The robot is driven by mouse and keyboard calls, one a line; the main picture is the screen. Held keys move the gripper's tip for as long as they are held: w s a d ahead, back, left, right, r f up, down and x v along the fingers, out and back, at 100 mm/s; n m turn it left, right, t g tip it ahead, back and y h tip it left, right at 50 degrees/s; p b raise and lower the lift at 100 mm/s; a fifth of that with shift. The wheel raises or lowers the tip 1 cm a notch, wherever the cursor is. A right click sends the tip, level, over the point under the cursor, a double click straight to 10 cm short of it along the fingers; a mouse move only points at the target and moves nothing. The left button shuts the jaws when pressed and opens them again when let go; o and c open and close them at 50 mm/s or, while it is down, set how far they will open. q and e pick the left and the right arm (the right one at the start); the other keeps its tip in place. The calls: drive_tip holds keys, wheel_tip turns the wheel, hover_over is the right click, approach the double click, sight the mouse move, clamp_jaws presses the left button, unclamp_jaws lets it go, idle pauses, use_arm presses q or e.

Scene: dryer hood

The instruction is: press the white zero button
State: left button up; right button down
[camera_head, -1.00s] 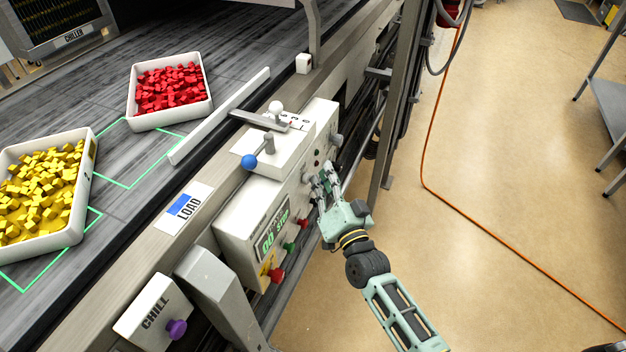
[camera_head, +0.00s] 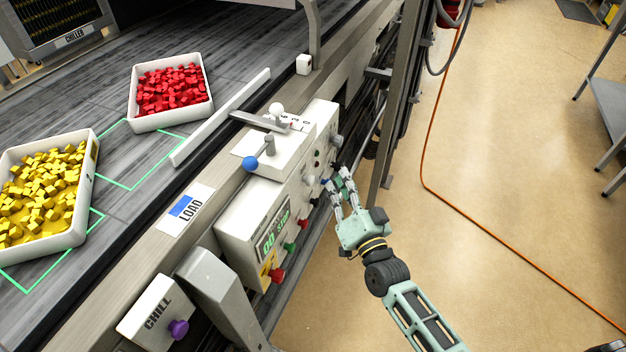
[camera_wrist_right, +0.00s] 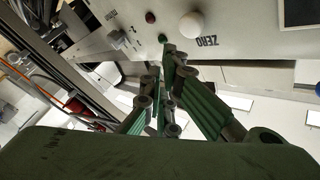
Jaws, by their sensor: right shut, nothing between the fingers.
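The white zero button (camera_wrist_right: 192,25) is a round knob on the pale control panel, with the ZERO label (camera_wrist_right: 193,42) upside down below it in the right wrist view. In the head view the white button (camera_head: 310,181) shows small on the panel's side face, just left of my right gripper (camera_head: 336,181). My right gripper is shut and empty. In the right wrist view its fingertips (camera_wrist_right: 170,52) are below and left of the button, with no contact visible. My left gripper is not in view.
The panel also carries a dark red button (camera_wrist_right: 150,17), a green light (camera_wrist_right: 163,38), a red knob (camera_head: 277,275) and a blue-tipped lever (camera_head: 251,163). Bins of yellow cubes (camera_head: 82,225) and red cubes (camera_head: 207,112) stand on the conveyor. Open floor (camera_head: 480,260) lies right.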

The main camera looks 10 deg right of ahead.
drive_tip(key=s+d, duration=0.1)
drive_tip(key=d, duration=0.1)
drive_tip(key=shift+s+d, duration=0.3)
drive_tip(key=shift+s, duration=0.1)
idle(0.7)
